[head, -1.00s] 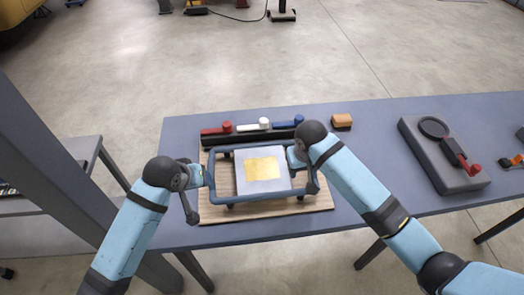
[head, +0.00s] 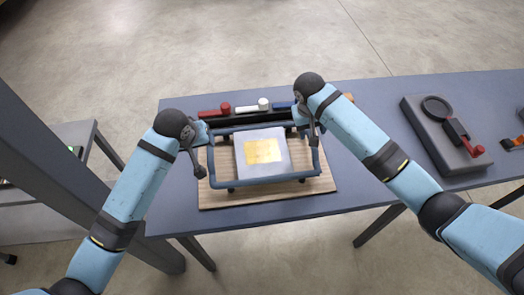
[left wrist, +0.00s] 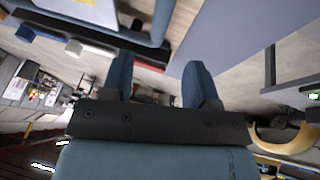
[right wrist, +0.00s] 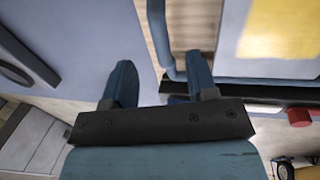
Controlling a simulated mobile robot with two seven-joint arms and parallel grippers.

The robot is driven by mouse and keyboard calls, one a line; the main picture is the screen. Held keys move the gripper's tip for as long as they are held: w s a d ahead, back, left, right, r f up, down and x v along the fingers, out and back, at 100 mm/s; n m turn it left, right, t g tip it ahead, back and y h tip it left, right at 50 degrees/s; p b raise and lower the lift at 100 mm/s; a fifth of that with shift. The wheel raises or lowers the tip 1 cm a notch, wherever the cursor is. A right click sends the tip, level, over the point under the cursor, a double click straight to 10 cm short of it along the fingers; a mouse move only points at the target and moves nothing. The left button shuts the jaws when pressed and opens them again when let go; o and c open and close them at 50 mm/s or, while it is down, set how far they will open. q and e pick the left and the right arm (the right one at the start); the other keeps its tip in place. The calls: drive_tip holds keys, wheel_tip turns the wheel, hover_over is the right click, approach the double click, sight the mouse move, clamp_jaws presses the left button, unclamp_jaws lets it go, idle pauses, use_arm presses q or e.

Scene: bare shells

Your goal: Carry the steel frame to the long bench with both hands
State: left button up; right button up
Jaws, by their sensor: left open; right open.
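The steel frame (head: 246,187) is a blue-grey rectangular tube frame around a light plate with a yellow patch. It rests on a wooden board (head: 270,198) on the grey-blue bench. My left gripper (head: 203,134) is open by the frame's far left corner. In the left wrist view its fingers (left wrist: 160,82) stand apart with no bar gripped; the frame (left wrist: 95,32) lies beyond them. My right gripper (head: 301,118) is open by the far right corner. In the right wrist view the frame's bar (right wrist: 158,40) passes close to the right-hand finger; contact is unclear.
Behind the frame stand red (head: 225,109), white (head: 263,104) and blue (head: 284,106) handled pieces. A grey device with a ring and red lever (head: 440,135) sits to the right on the bench (head: 375,115). A post (head: 70,150) rises at left.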

sight(209, 148)
use_arm(q)
drive_tip(key=x, duration=0.9)
drive_tip(key=shift+w+f, duration=0.15)
use_arm(e)
drive_tip(key=f, duration=0.3)
drive_tip(key=d+f, duration=0.1)
drive_tip(key=f, duration=0.2)
drive_tip(key=d+f, duration=0.1)
drive_tip(key=f, duration=0.2)
drive_tip(key=shift+w+f, duration=0.1)
drive_tip(key=shift+f, duration=0.05)
use_arm(q)
clamp_jaws()
use_arm(e)
clamp_jaws()
drive_tip(key=shift+w, duration=0.1)
